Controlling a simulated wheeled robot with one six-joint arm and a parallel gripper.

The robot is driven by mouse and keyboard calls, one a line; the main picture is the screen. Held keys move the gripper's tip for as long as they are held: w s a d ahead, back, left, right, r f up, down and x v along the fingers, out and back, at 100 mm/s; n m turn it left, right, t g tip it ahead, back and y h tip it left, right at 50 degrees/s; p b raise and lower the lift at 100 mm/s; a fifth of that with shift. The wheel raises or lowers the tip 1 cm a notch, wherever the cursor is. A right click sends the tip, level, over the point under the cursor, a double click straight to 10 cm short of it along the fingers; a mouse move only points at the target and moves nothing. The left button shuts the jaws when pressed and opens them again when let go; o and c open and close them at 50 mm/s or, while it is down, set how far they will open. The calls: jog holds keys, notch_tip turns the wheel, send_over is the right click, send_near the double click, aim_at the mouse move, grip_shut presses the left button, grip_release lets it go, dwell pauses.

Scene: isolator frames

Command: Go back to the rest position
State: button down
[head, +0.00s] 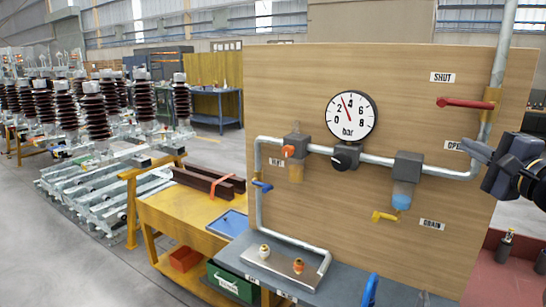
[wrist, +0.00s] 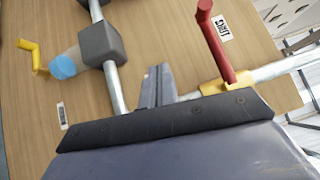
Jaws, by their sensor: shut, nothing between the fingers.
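My gripper (head: 468,150) is at the right edge of the head view, in front of the wooden panel (head: 300,80). Its fingers are shut with nothing between them. In the wrist view the closed fingers (wrist: 157,82) point toward the panel, between the grey pipe block and the red lever. The red lever (head: 464,103) lies roughly level beside the SHUT label, above my gripper. My gripper partly covers the label below the lever. The red lever also shows in the wrist view (wrist: 215,38), apart from the fingers.
The panel carries a gauge (head: 350,117), a filter bowl with a blue base (head: 402,199), a yellow drain lever (head: 385,216) and grey piping. A grey bench with a metal tray (head: 285,266) stands below. A yellow table (head: 185,222) is at the left. Open floor lies further left.

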jog(key=s+d+n+g+p, duration=0.1)
jog(key=p, duration=0.2)
jog(key=d+n+g+h+p, duration=0.1)
jog(key=d+n+g+p, duration=0.1)
jog(key=p, duration=0.2)
jog(key=s+d+n+g+h+p, duration=0.1)
jog(key=g+p, duration=0.1)
jog(key=p, duration=0.1)
jog(key=shift+s+d+r, duration=0.15)
jog(key=shift+s, duration=0.2)
jog(key=shift+n, duration=0.3)
jog(key=shift+p, duration=0.3)
